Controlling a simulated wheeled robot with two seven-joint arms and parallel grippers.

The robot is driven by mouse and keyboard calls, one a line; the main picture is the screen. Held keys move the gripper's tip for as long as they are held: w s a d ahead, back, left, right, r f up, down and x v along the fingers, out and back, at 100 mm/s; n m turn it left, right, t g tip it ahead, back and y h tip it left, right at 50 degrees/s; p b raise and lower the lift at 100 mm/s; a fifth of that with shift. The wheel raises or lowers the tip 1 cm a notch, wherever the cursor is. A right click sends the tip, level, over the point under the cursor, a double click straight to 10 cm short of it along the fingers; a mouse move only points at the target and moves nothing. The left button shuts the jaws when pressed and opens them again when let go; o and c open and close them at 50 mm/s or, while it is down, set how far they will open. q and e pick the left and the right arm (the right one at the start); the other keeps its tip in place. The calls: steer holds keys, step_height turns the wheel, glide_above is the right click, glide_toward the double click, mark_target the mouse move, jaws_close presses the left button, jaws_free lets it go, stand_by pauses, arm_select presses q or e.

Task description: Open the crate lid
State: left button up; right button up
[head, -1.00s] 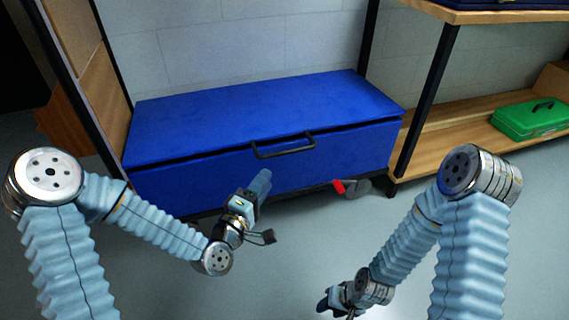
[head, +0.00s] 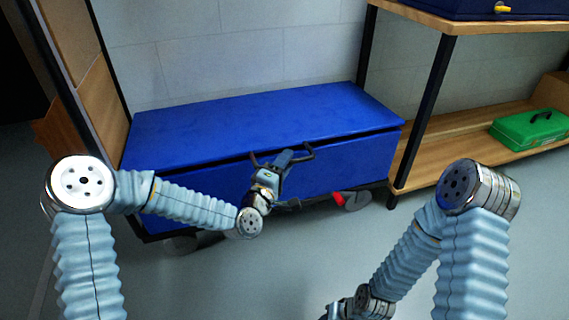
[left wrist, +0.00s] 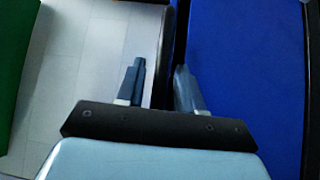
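The blue crate (head: 190,165) stands on the floor with its flat lid (head: 260,115) down. A dark narrow gap runs under the lid's front edge. A black bar handle (head: 310,151) is on the lid's front edge. My left gripper (head: 284,158) is in front of the handle's middle and hides part of it. In the left wrist view its two fingers (left wrist: 160,88) are apart, with a dark strip beyond them; I cannot tell whether they touch the handle. My right gripper is mostly cut off at the bottom edge, so its fingers cannot be judged.
The crate rests on a low wheeled base with a red-tabbed caster (head: 352,200). A wooden shelf unit (head: 450,150) stands at the right, holding a green case (head: 530,129). A wooden panel and dark post are at the left. Floor in front is clear.

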arm_select(q)
jaws_close()
